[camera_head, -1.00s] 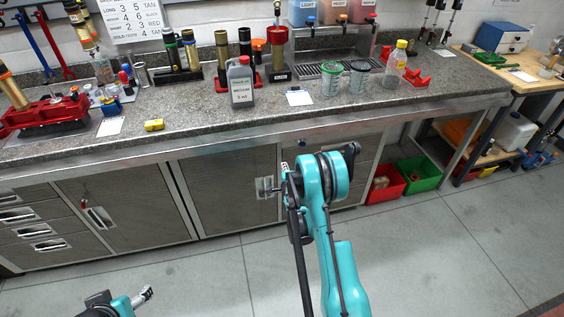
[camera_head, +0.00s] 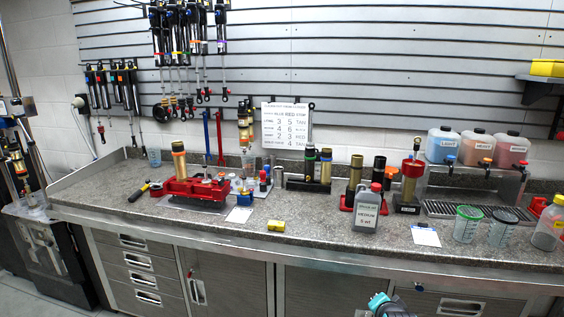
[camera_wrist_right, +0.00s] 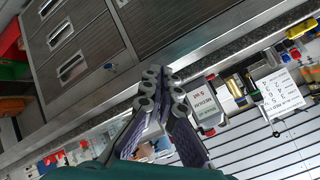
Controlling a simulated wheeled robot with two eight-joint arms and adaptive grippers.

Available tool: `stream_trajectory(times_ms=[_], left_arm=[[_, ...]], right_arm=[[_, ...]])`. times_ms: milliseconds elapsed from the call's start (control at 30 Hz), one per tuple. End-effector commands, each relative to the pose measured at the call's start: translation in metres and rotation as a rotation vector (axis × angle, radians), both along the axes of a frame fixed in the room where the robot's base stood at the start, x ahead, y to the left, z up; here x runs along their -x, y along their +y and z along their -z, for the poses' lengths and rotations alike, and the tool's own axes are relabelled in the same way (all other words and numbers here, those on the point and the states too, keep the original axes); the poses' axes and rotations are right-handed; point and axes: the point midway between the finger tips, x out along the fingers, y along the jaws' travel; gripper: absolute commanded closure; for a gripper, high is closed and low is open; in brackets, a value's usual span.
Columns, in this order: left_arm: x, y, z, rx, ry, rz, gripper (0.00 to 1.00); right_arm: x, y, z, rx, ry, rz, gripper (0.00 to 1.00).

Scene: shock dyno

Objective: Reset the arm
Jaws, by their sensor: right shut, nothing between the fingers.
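My right arm (camera_head: 388,306) shows only as a small teal piece at the bottom edge of the head view, in front of the cabinet doors. My right gripper (camera_wrist_right: 163,82) is in the middle of the right wrist view. Its two grey and black fingers come together at the tips, shut and empty. The gripper appears in front of the bench front in that tilted view and touches nothing that I can see. My left gripper is not in either view.
The granite bench (camera_head: 120,205) runs across the head view. A grey medium-oil bottle (camera_head: 367,212), red vise (camera_head: 195,190), yellow block (camera_head: 276,226) and measuring cups (camera_head: 467,224) stand on it. Shock absorbers hang on the slatted wall behind.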

Motion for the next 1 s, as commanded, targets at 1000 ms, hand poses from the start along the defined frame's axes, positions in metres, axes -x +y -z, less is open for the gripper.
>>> stream_trajectory(times_ms=[1000], left_arm=[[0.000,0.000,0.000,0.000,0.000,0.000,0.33]], right_arm=[[0.252,0.096,-0.009,0.526,0.364,-0.742,1.00]])
